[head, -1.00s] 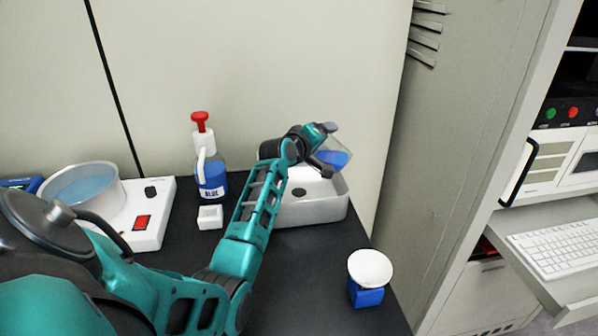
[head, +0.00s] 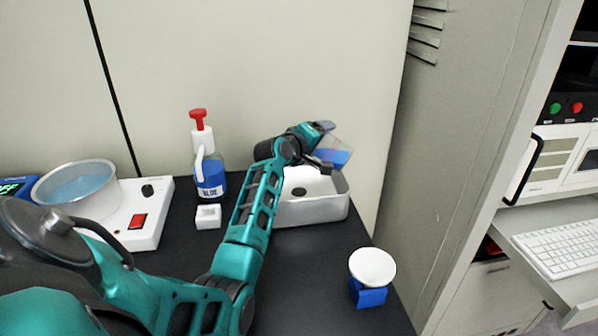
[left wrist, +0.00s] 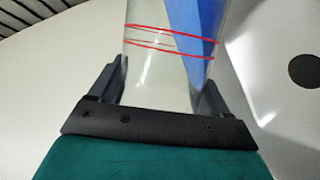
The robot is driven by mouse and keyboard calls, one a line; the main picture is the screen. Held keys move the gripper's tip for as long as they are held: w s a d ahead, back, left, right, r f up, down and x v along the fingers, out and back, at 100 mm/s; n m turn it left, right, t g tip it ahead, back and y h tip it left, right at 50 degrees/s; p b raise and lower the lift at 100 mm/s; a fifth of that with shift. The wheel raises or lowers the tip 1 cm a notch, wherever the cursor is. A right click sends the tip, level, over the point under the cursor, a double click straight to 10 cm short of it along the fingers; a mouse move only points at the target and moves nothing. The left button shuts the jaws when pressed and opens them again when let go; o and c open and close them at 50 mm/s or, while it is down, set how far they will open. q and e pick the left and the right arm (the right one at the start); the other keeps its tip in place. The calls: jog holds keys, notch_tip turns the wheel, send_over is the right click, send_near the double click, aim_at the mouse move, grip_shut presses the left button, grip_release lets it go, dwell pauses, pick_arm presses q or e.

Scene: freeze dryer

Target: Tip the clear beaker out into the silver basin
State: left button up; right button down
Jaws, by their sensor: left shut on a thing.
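The clear beaker (head: 336,153) is held above the silver basin (head: 312,210), tilted, with blue liquid lying along its lower side in the head view. In the left wrist view the beaker (left wrist: 150,75) shows red ring lines and the blue liquid slanting to one side. My left gripper (head: 325,147) is shut on the beaker; its fingers (left wrist: 160,90) flank the glass. The basin's floor and dark drain hole (left wrist: 305,70) lie to the right in the wrist view. I see no liquid stream leaving the beaker. My right gripper is not in view.
A water bath (head: 105,205) is further left. A white bowl on a blue base (head: 372,268) stands front right. The wall is close behind the basin.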

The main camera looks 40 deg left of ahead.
pick_arm(q)
jog(key=shift+a+f+n+b, duration=0.1)
jog(key=shift+f+n+b, duration=0.3)
jog(key=shift+b, duration=0.4)
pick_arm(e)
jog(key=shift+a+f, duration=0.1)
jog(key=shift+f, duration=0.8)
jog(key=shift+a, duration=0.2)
pick_arm(q)
jog(key=shift+b, duration=0.4)
jog(key=shift+a+f, duration=0.1)
jog(key=shift+f, duration=0.05)
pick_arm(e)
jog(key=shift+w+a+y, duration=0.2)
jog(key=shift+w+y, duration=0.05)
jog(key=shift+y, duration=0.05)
pick_arm(q)
jog(key=shift+s+n+b, duration=0.1)
jog(key=shift+n+b, duration=0.2)
jog(key=shift+b, duration=0.15)
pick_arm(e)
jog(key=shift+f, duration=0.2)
pick_arm(q)
jog(key=shift+a+f+t, duration=0.1)
jog(key=shift+f+t, duration=0.1)
jog(key=shift+t, duration=0.1)
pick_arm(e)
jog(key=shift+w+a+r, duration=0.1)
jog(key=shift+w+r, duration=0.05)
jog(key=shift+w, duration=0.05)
